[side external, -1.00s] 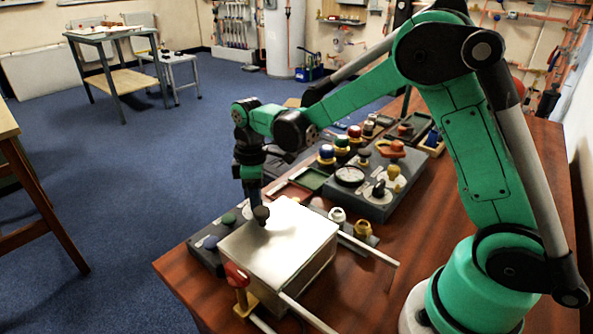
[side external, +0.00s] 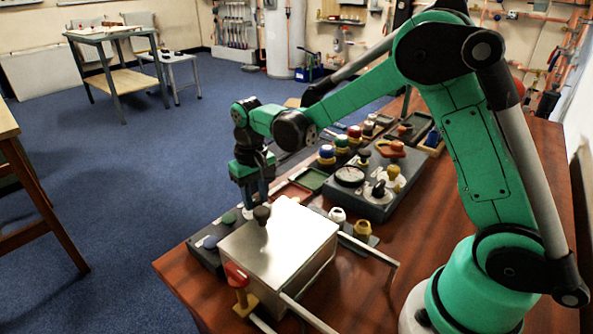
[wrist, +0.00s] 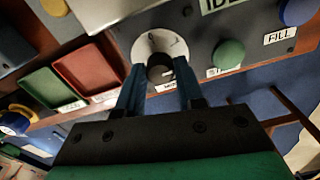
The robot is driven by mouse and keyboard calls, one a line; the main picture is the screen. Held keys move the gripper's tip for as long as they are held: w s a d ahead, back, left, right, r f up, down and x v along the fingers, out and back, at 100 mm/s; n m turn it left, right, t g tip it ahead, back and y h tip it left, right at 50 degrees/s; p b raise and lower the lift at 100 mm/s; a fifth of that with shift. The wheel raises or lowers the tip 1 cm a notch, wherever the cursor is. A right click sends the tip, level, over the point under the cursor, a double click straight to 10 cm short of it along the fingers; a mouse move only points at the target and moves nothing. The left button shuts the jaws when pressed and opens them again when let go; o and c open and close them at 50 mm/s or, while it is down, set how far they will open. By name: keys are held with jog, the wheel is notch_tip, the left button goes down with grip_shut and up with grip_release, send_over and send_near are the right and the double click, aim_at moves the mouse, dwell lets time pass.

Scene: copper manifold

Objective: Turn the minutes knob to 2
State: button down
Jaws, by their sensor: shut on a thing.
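The minutes knob is a small dark knob (wrist: 160,70) on a round pale dial (wrist: 149,45) in the wrist view, set in a grey panel (wrist: 200,28). The dial has dark marks, too small to read, and the knob's setting cannot be told. My gripper (wrist: 159,78) is shut on the knob, with one blue finger on each side. In the side external view my gripper (side external: 257,200) points down behind the metal box, and the knob is hidden there.
A green button (wrist: 229,53) and a blue button (wrist: 298,11) share the panel. Green (wrist: 52,88) and red (wrist: 88,68) trays lie left of the dial.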

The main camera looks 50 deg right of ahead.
aim_at(256, 199)
jog(key=m, duration=0.5)
jog(key=shift+m, duration=0.4)
dwell(0.4)
jog(key=c, duration=0.5)
grip_release()
jog(key=shift+c, duration=0.2)
jog(key=shift+r, duration=2.85)
